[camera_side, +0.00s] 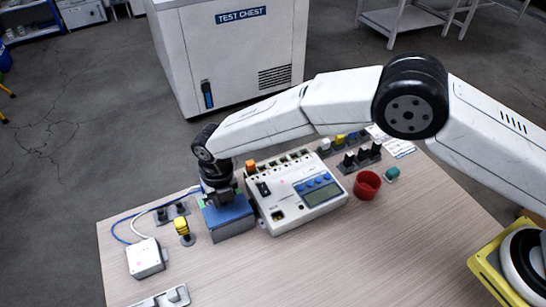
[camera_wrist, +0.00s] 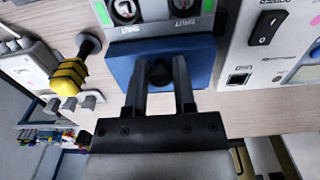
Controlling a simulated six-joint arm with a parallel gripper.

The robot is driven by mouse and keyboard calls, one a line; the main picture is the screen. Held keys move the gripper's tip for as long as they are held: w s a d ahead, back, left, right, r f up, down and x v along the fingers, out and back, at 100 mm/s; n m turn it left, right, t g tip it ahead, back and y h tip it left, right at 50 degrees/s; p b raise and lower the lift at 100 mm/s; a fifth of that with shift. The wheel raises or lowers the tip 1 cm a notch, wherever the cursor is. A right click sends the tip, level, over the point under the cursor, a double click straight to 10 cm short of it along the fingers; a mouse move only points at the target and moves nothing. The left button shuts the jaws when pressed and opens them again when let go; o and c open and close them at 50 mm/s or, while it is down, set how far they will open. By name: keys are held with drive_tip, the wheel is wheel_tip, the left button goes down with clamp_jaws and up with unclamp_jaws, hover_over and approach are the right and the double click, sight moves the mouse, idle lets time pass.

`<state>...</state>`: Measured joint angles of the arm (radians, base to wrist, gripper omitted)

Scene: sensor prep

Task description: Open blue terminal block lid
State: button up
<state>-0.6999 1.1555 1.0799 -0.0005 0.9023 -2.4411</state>
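The blue terminal block (camera_side: 232,222) stands on the wooden table, left of the white meter unit. In the wrist view its blue lid (camera_wrist: 205,62) shows with a round black knob (camera_wrist: 160,73) on it. Beyond the lid, a grey panel (camera_wrist: 150,28) shows round terminals, green patches and printed labels. My gripper (camera_wrist: 160,82) points down over the lid, with one finger on each side of the knob. It is unclear whether the fingers touch the knob. In the side view my gripper (camera_side: 219,196) hides part of the block's top.
The white meter unit (camera_side: 290,212) stands close on the right. A yellow-topped plug (camera_side: 183,228), a white box with cables (camera_side: 146,259) and a grey bracket (camera_side: 170,297) lie left and in front. A red cup (camera_side: 367,185) is farther right.

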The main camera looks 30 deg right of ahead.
sight(227, 209)
drive_tip(key=shift+s+f, duration=0.15)
drive_tip(key=shift+s, duration=0.1)
clamp_jaws()
drive_tip(key=shift+s+r+t, duration=0.25)
drive_tip(key=shift+r+t, duration=0.05)
drive_tip(key=shift+t, duration=0.6)
drive_tip(key=shift+s+r, duration=0.1)
drive_tip(key=shift+s+r+t, duration=0.1)
drive_tip(key=shift+r+t, duration=0.1)
drive_tip(key=shift+t, duration=0.4)
drive_tip(key=shift+r+t, duration=0.15)
drive_tip(key=shift+t, duration=0.25)
drive_tip(key=shift+s+r+t, duration=0.15)
drive_tip(key=shift+r+t, duration=0.5)
drive_tip(key=shift+t, duration=0.45)
